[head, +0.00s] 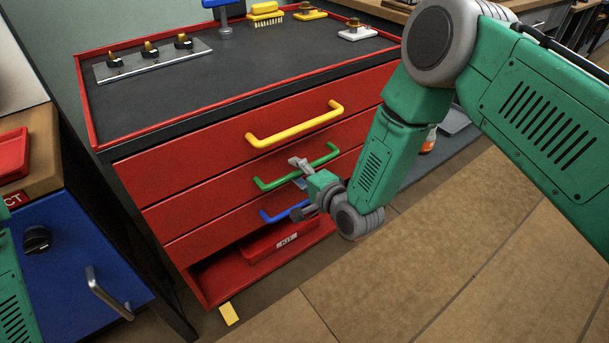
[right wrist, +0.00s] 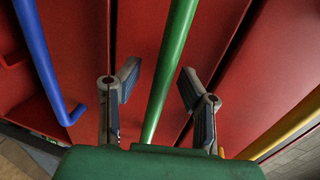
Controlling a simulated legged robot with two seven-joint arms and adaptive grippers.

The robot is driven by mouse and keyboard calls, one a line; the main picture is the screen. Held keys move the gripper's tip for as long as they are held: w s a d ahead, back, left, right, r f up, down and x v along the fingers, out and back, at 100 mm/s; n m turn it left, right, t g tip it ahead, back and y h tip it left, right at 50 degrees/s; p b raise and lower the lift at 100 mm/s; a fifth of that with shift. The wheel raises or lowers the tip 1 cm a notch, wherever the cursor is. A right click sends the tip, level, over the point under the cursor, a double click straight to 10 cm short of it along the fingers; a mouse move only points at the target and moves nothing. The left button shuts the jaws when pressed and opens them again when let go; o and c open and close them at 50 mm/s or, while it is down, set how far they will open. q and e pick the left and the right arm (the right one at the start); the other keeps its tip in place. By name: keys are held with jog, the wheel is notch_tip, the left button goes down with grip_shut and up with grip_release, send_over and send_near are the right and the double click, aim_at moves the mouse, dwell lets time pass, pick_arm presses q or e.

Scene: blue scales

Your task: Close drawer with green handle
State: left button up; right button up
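A red cabinet holds stacked drawers. The drawer with the green handle (head: 270,184) is the middle red drawer (head: 200,199), between the yellow-handled and blue-handled drawers. How far its front stands out is hard to tell. My right gripper (head: 300,187) is at the green handle in the head view and hides part of it. In the right wrist view, my right gripper (right wrist: 158,82) is open, with a finger on each side of the green handle (right wrist: 170,65); the handle appears between them without visible grip contact. My left gripper is not in view.
The yellow handle (head: 295,125) is above and the blue handle (head: 272,215) below, close to my gripper. An open lower space holds a red KIT box (head: 265,245). A blue cabinet (head: 75,255) stands at left. The floor (head: 420,270) at right is clear.

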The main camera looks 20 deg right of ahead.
jog(key=v, duration=1.1)
jog(key=shift+s+d, duration=0.2)
jog(key=shift+s, duration=0.15)
jog(key=s+d+f+n+g+h+p, duration=0.1)
jog(key=s+d+f+n+g+p, duration=0.1)
jog(key=s, duration=0.7)
jog(key=s+d+f+n+g+h+p, duration=0.2)
jog(key=s+d+n+g, duration=0.2)
jog(key=s+n+g, duration=0.3)
jog(key=s+d+f+n+g+h+p, duration=0.2)
jog(key=s+n+g, duration=0.3)
jog(key=s, duration=0.7)
jog(key=shift+s+d+f+n+p, duration=0.2)
jog(key=shift+d+f+n+p, duration=0.1)
jog(key=shift+d+f+p, duration=0.3)
jog(key=shift+r, duration=0.1)
